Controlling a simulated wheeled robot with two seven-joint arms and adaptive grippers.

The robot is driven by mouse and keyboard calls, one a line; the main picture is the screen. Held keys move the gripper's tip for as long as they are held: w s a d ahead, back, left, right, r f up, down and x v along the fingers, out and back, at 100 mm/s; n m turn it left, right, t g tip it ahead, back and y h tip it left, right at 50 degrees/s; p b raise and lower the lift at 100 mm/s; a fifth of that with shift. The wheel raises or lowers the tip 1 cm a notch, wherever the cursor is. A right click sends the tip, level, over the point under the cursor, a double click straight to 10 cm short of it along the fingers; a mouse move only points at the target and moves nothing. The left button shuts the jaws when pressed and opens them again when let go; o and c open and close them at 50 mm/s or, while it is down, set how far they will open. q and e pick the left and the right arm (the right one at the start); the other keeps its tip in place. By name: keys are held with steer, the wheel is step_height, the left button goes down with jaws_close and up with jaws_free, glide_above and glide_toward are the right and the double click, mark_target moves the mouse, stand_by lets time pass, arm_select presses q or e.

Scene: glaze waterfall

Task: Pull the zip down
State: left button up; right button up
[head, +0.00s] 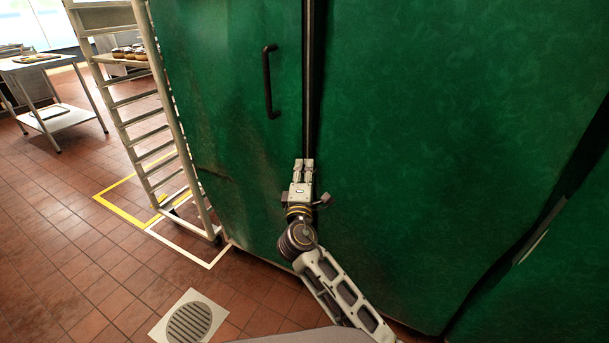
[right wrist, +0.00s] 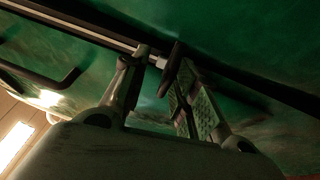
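A tall green cover (head: 440,120) fills the middle and right of the head view. Its zip (head: 312,70) runs down it as a straight dark strip with a pale edge. My right gripper (head: 304,163) is at the lower end of the visible strip, its fingers close together. The zip below the gripper is largely hidden by my arm. My left gripper is not in view.
A dark handle (head: 268,82) stands out from the cover left of the zip. A pale rack (head: 150,125) stands at its left side. A steel table (head: 45,75) is farther left. A floor drain (head: 188,318) lies in the open tiled floor.

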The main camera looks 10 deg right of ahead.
steer(key=shift+r, duration=4.65)
steer(key=shift+s, duration=0.1)
